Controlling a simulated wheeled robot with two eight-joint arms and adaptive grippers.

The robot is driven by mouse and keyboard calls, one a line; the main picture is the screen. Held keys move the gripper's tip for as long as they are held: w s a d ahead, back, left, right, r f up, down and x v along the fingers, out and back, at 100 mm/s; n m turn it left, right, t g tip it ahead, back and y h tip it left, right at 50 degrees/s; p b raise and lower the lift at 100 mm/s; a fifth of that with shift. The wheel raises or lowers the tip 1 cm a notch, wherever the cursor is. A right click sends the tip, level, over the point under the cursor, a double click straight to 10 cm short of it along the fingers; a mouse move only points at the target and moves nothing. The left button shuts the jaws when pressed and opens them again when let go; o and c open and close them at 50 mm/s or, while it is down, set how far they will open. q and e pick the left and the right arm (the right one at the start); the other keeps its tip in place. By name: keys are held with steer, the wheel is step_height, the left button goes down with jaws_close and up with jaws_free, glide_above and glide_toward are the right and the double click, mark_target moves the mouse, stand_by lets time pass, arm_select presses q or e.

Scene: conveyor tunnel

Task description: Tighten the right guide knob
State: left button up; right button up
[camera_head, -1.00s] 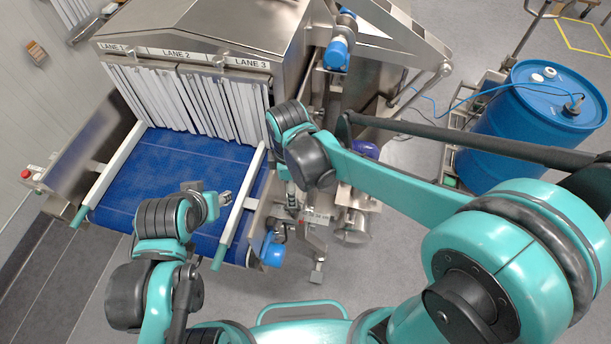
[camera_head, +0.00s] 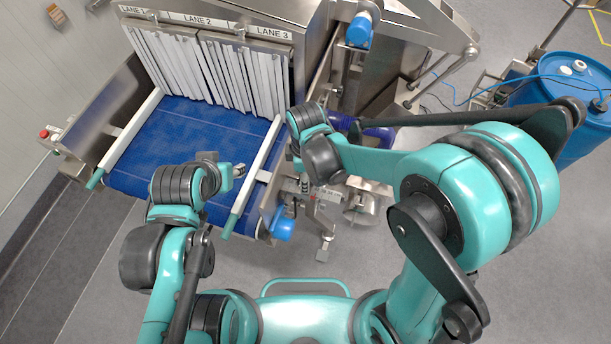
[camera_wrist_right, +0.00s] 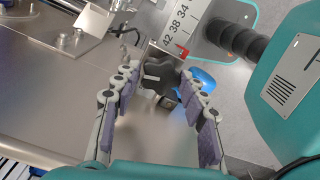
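The right guide knob (camera_wrist_right: 158,72) is a dark lobed knob in the right wrist view, beside a scale plate (camera_wrist_right: 180,35) with a red pointer. My right gripper (camera_wrist_right: 155,82) is open, its padded fingers on either side of the line to the knob; I cannot tell whether they touch it. In the head view this gripper (camera_head: 304,180) is over the conveyor's right side, and its wrist hides most of the knob area. The right guide rail (camera_head: 252,175) runs along the blue belt. My left gripper (camera_head: 239,171) is above the belt, left of that rail; its opening is unclear.
The blue belt (camera_head: 190,140) leads under white strip curtains (camera_head: 215,75). A left guide rail (camera_head: 125,140) lies opposite. Below the right side are a blue cap (camera_head: 282,229) and a metal crank (camera_head: 325,246). A blue drum (camera_head: 570,95) stands right. The floor in front is clear.

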steer(key=c, duration=0.5)
steer(key=shift+f+m+b, duration=0.1)
steer(key=shift+m+b, duration=0.35)
steer(key=shift+m, duration=0.35)
steer(key=shift+c, duration=0.2)
steer(key=shift+m, duration=0.8)
steer(key=o, duration=1.2)
steer(key=shift+c, duration=0.2)
step_height(320, 180, up, 12)
